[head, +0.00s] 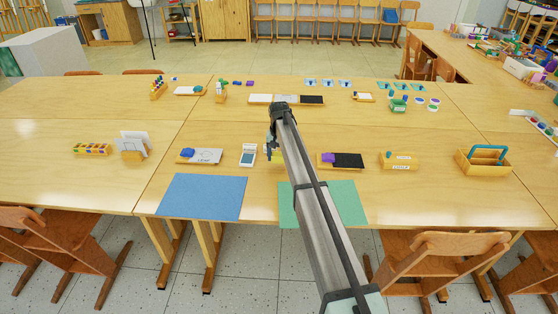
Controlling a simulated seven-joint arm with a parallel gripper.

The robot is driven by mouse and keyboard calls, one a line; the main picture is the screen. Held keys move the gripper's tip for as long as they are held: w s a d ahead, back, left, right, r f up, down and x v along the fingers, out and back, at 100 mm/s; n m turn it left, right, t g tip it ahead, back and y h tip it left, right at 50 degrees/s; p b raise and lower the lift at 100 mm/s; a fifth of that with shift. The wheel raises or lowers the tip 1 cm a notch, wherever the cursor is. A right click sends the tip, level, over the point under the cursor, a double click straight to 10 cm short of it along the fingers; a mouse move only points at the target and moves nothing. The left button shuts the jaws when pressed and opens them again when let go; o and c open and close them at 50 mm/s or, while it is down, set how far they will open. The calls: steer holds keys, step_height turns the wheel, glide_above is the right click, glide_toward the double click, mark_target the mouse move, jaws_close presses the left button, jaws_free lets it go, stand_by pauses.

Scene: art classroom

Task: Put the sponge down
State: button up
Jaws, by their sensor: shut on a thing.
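My gripper (270,147) hangs low over the middle of the near table, seen from behind and small. It is shut on a small yellow and green piece (275,155), which looks like the sponge. My arm hides part of it, and I cannot tell whether it touches the table. To its left is a small white tray with a blue-grey face (248,155). Farther left, a blue block (187,154) lies on a wooden tray with a white panel (209,157). To the right, a purple block (328,158) sits on a tray with a black panel (349,161).
A blue mat (203,197) and a green mat (345,202) lie bare at the table's front edge; my arm crosses the green one. A wooden box (399,161) and a caddy with a teal handle (484,161) stand at right. A card holder (133,148) stands at left.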

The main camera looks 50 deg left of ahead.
mark_target(279, 154)
steer(key=shift+f, duration=1.2)
steer(key=shift+f, duration=0.1)
steer(key=o, duration=1.2)
step_height(279, 154, up, 12)
steer(key=shift+r, duration=0.15)
